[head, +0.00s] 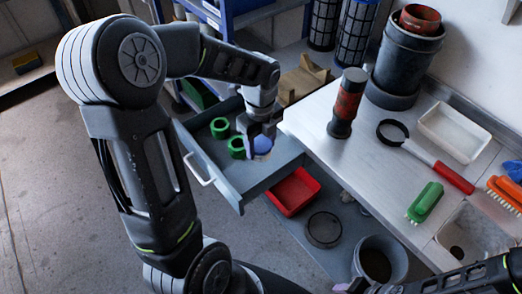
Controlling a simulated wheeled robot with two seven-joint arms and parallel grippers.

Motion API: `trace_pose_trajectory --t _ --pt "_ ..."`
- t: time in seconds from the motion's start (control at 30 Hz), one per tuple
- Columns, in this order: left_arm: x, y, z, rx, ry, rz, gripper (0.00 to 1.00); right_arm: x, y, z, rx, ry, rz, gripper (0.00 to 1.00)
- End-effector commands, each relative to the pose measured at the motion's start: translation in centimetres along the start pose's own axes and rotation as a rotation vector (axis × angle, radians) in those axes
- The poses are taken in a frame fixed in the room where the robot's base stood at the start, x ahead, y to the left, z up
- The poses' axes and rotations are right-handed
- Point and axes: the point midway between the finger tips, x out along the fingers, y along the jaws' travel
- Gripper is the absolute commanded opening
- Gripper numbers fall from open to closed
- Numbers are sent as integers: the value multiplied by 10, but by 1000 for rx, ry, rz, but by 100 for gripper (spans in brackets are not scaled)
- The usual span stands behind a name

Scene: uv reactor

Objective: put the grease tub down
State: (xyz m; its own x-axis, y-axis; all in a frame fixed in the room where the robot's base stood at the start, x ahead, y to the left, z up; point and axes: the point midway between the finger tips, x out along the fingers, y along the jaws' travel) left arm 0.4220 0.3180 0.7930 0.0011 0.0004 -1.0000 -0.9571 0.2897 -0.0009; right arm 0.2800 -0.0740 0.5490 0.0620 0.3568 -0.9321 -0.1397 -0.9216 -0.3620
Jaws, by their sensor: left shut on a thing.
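My left gripper (262,132) is shut on the grease tub (262,146), a small pale-blue rounded thing mostly hidden by the fingers. The gripper points down over the right part of an open grey-blue drawer (255,186). I cannot tell whether the tub touches the drawer floor. Two green rings (220,128) lie in the drawer, one of them close to the left of the gripper. My right arm shows at the bottom right corner; its gripper (350,286) is cut off and its jaws are unclear.
The metal bench (365,165) right of the drawer holds a red-and-black cylinder (347,103), a dark pot (405,62), a white tray (453,131), a red-handled tool (440,170) and brushes (425,202). Below are a red bin (293,191) and a grey bucket (380,262).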

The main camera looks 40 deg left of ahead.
Motion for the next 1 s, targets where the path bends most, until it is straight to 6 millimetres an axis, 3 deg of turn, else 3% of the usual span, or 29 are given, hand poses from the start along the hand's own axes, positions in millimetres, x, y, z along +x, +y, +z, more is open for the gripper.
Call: trace_pose_trajectory --t 0.2,0.57,0.83,1.0 --pt "39 1 0 0 2 3 11 3 1 0 0 0 0 36" --pt "45 0 0 -1 0 1 11 3 1 0 0 0 0 36" --pt "76 1 0 -2 2 4 11 6 2 0 0 0 0 36" --pt "82 0 0 -2 0 0 11 5 2 0 0 0 0 36"
